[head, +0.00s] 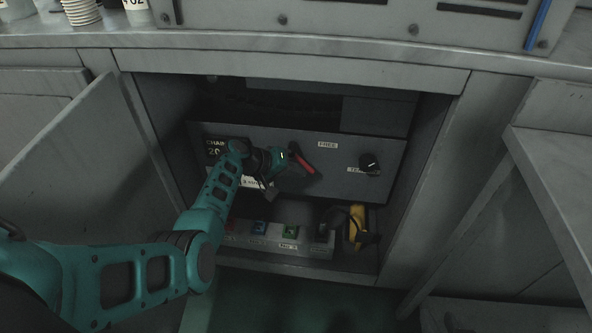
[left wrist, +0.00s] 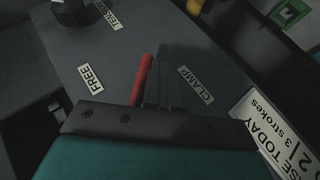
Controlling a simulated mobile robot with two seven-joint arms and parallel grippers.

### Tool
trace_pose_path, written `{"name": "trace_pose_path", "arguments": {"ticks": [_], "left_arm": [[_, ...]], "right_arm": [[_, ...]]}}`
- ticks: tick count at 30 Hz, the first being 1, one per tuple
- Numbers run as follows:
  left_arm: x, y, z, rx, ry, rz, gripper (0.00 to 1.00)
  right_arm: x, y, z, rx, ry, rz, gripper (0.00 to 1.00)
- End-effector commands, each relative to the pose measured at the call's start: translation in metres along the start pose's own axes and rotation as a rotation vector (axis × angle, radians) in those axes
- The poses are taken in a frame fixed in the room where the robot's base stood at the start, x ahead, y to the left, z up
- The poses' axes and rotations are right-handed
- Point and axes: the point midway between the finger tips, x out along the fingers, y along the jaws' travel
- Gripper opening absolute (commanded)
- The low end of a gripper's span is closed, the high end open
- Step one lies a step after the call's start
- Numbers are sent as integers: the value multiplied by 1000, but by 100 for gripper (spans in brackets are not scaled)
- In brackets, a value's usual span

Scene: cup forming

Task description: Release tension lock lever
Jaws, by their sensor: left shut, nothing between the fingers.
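The red lever (head: 302,158) is on the grey panel (head: 395,185) inside the open cabinet. It also shows in the left wrist view (left wrist: 142,80), between the FREE label (left wrist: 90,78) and the CLAMP label (left wrist: 195,84). My left gripper (head: 288,167) is at the panel, right beside the lever. Its fingers are shut with nothing between them. Whether they touch the lever, I cannot tell. The lever's base is partly hidden by my gripper. My right gripper is not in view.
A black tension knob (head: 370,162) is on the panel's right. Below are a box with coloured buttons (head: 290,231) and a yellow-black object (head: 358,228). A white card (left wrist: 285,125) is near my gripper. The open cabinet door (head: 90,170) stands left; cabinet walls bound the space.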

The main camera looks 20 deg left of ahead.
Motion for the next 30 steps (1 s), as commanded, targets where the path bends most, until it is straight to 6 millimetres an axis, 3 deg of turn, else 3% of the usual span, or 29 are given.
{"name": "trace_pose_path", "arguments": {"ticks": [21,26,30], "left_arm": [[-3,2,-3,2,6,2,0],[-23,3,-4,1,6,0,0],[-54,4,-3,2,5,-3,0]], "right_arm": [[-2,0,-4,0,4,0,35],[-9,0,-15,0,13,3,35],[-15,2,-22,-2,16,12,35]]}}
